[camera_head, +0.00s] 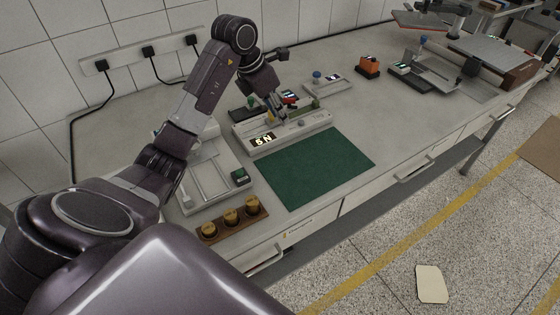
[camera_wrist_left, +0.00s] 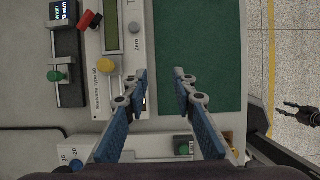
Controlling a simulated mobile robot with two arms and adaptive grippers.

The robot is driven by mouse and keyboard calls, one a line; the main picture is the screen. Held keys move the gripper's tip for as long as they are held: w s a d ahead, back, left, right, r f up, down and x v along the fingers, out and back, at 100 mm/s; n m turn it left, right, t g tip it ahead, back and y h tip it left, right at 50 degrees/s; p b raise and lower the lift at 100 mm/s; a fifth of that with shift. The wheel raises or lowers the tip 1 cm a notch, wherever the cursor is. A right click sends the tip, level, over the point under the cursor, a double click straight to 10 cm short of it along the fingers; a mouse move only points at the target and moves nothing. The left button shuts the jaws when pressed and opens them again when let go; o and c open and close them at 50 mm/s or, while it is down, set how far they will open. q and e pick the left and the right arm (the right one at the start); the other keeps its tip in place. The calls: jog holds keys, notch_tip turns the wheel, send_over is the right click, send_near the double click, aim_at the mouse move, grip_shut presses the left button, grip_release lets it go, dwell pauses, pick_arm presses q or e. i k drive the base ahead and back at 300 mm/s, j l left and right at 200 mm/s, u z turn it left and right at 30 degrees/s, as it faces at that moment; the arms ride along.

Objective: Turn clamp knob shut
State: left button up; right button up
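My left gripper (camera_head: 276,112) hangs over the grey-white long tester (camera_head: 320,121) on the bench. In the left wrist view my left gripper (camera_wrist_left: 157,88) has its blue fingers wide apart, with nothing between them. They are above the strip between the tester and the green mat. A yellow knob (camera_wrist_left: 105,65) on the tester lies just left of the fingers. A green knob (camera_wrist_left: 55,76) sits on a small dark device further left, near a red handle (camera_wrist_left: 86,19). Which knob belongs to the clamp I cannot tell. A dark gripper, seemingly my right one (camera_wrist_left: 300,113), shows at the wrist view's right edge.
The green mat (camera_head: 316,168) lies in front of the tester. A wooden block with brass weights (camera_head: 231,217) and a grey frame device (camera_head: 205,182) stand at the left. An orange box (camera_head: 369,66) and a blue-knobbed device (camera_head: 327,83) stand behind. Bench right of the mat is clear.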

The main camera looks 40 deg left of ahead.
aim_at(289, 100)
jog(key=k+l, duration=0.35)
jog(key=i+l+u, duration=0.3)
jog(key=i, duration=0.2)
jog(key=i+l+u, duration=0.3)
jog(key=i+l, duration=0.1)
jog(key=i, duration=0.1)
